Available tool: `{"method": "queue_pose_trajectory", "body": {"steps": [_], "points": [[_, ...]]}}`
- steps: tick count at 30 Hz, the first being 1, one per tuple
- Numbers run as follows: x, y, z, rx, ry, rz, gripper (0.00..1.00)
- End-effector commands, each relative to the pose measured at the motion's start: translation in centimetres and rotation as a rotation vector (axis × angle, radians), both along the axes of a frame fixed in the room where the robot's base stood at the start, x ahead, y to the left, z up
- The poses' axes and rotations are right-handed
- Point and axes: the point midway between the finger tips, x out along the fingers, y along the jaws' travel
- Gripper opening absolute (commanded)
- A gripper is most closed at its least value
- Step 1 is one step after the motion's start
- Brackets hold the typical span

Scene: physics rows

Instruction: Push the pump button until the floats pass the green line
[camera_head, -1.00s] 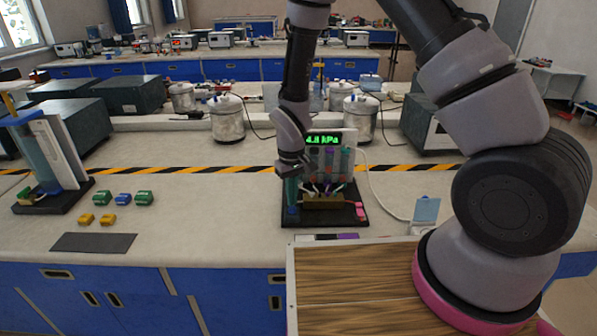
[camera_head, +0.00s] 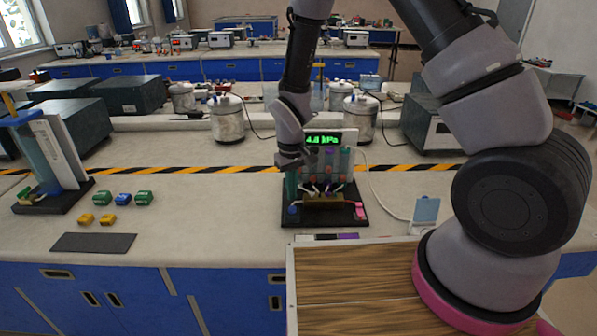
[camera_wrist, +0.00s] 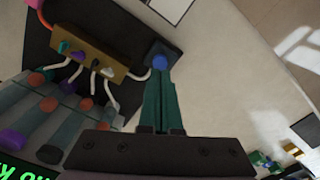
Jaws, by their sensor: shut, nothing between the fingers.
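The pump rig (camera_head: 351,215) stands on a dark base on the bench, with several upright tubes and a green display reading about 4.8 kPa (camera_head: 322,140). The blue pump button (camera_head: 292,210) is at the base's left; it also shows in the wrist view (camera_wrist: 159,62) on a dark block. My gripper (camera_head: 291,198) is shut and empty, its teal fingers pointing down over the button. In the wrist view the fingertips (camera_wrist: 160,78) overlap the button's near edge; I cannot tell whether they touch it.
A brown manifold block (camera_wrist: 92,48) with white hoses stands beside the button. Metal canisters (camera_head: 227,120) stand behind the rig. Small coloured blocks (camera_head: 123,199) and a dark mat (camera_head: 93,243) lie to the left. The bench between them and the rig is clear.

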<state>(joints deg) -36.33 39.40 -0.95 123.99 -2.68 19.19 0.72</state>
Motion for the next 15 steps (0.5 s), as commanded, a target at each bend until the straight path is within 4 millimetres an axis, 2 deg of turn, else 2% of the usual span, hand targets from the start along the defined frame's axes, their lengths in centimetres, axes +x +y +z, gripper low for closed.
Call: {"method": "queue_pose_trajectory", "body": {"steps": [9, 15], "points": [[0.0, 0.0, 3.3, 0.001, -0.003, 0.001, 0.00], [0.0, 0.0, 4.8, 0.000, -0.001, 0.001, 0.00]]}}
